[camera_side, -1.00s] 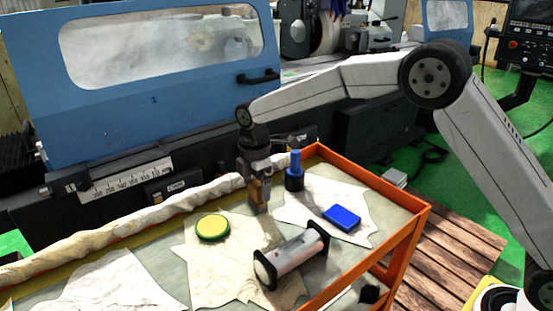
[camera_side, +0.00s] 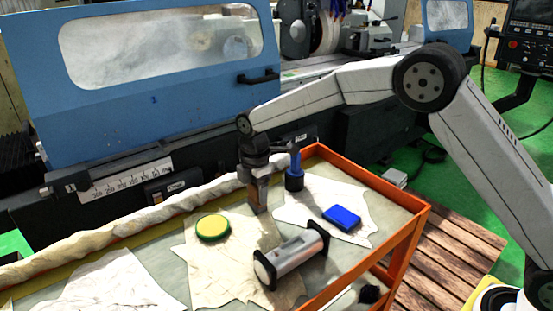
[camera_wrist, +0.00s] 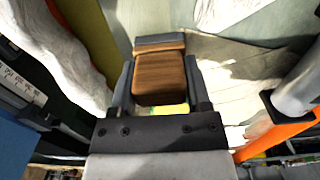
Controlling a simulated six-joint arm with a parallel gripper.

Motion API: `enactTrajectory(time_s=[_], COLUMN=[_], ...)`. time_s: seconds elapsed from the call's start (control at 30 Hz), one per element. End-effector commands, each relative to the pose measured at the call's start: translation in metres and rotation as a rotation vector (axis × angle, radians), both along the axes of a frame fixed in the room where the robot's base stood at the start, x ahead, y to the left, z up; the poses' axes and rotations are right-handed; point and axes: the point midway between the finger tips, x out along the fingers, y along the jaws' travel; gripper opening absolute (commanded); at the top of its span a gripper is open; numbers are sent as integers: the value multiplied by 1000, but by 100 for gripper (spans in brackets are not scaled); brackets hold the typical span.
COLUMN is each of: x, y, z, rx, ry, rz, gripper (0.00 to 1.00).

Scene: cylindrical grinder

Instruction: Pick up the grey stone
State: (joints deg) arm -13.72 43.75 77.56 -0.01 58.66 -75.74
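A block with a brown, wood-like face (camera_wrist: 160,78) stands between the two fingers of my gripper (camera_wrist: 160,85) in the wrist view. In the side view its lower part looks greyish (camera_side: 258,207) and stands upright on the table. I cannot tell for sure that this is the grey stone; no other plainly grey stone shows. My gripper (camera_side: 256,190) points down over the block, with a finger close along each side. I cannot tell whether the fingers press on it.
A yellow-green disc (camera_side: 212,228) lies left of the gripper. A blue upright piece (camera_side: 294,178) and a blue box (camera_side: 342,216) lie right. A silver cylinder with black ends (camera_side: 293,255) lies in front. The table's orange rim (camera_side: 400,248) bounds the right.

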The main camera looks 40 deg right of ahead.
Motion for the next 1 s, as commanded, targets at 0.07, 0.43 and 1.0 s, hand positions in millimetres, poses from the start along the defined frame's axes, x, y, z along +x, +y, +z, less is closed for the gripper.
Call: enactTrajectory(time_s=[0.07,0.43,1.0], x=[0,0,-22], y=[0,0,-4], z=[0,4,59], rx=[0,1,1], ry=[0,-2,-3], rz=[0,0,0], gripper=[0,0,0])
